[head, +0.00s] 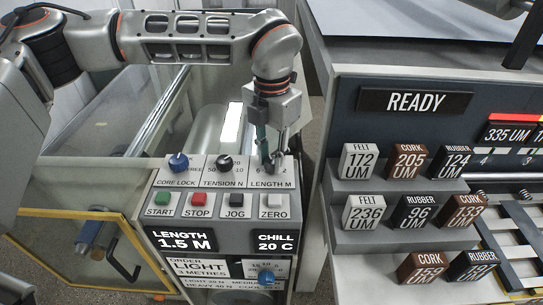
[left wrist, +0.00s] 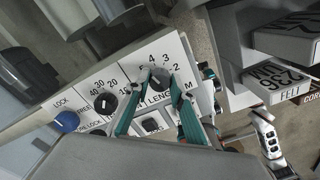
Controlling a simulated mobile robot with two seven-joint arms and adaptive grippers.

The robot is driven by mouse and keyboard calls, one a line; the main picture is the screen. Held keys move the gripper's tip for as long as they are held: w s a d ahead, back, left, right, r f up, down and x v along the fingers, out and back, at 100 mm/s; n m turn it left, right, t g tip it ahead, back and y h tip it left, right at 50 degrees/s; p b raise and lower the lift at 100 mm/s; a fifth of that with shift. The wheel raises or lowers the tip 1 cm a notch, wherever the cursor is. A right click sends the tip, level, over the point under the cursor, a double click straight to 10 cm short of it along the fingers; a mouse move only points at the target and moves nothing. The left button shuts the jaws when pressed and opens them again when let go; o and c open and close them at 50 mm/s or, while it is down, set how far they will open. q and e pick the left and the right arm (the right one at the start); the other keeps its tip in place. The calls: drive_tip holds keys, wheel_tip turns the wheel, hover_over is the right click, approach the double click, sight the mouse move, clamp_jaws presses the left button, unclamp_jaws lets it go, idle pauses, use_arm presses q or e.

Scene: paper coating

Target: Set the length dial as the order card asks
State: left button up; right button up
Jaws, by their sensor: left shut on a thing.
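The length dial (left wrist: 160,77) is a dark knob on the grey control panel, with the numbers 4, 3 and 2 showing around it in the left wrist view. My left gripper (head: 269,162) reaches down onto it and is shut on it, one teal finger on each side. In the head view the gripper mostly hides the dial. The length display (head: 184,240) reads 1.5 M. The order card (head: 196,268) below it reads LIGHT, 3 METRES; its lower lines are partly hard to read.
Beside the dial are the tension knob (head: 224,163) and the blue core lock knob (head: 179,162). Start, stop, jog and zero buttons sit in front. A chill display (head: 275,241) reads 20 C, above a blue knob (head: 266,278). Labelled blocks stand on a stepped rack (head: 345,240) at right.

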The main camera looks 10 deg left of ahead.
use_arm(q)
drive_tip(key=m, duration=0.2)
drive_tip(key=shift+m, duration=0.4)
drive_tip(key=m+p, duration=0.1)
drive_tip(key=m, duration=0.2)
drive_tip(key=shift+m, duration=0.3)
drive_tip(key=m+p, duration=0.1)
drive_tip(key=m, duration=0.3)
drive_tip(key=shift+m, duration=1)
use_arm(e)
drive_tip(key=shift+s+d+h, duration=0.3)
drive_tip(key=shift+s+d, duration=0.2)
drive_tip(key=shift+d, duration=0.3)
drive_tip(key=shift+r, duration=0.1)
use_arm(q)
drive_tip(key=o, duration=1.1)
